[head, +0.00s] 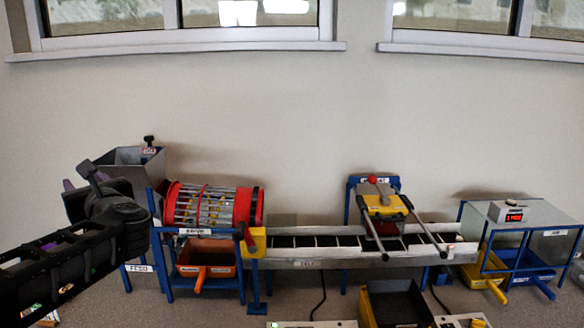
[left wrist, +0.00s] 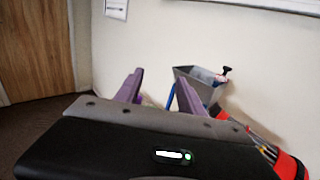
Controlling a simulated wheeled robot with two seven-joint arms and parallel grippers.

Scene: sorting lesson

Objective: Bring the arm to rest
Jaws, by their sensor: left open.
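My left arm (head: 60,255) comes in from the lower left of the head view and reaches toward the grey hopper. My left gripper (head: 84,180) is mostly hidden behind its own dark wrist; only bits of purple finger show. In the left wrist view its two purple fingers (left wrist: 160,92) stand apart with nothing between them. The grey hopper (left wrist: 197,84) shows behind and to the right of the fingers there. Whether the arm touches the hopper's stand cannot be told. My right gripper is in neither view.
Right of the arm stand a red-ended drum (head: 213,205), an orange bin (head: 208,256), a long conveyor (head: 315,252) and a yellow-topped unit (head: 385,204). A grey box (head: 520,213) with a red display is at far right. A wooden door (left wrist: 36,50) shows at left.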

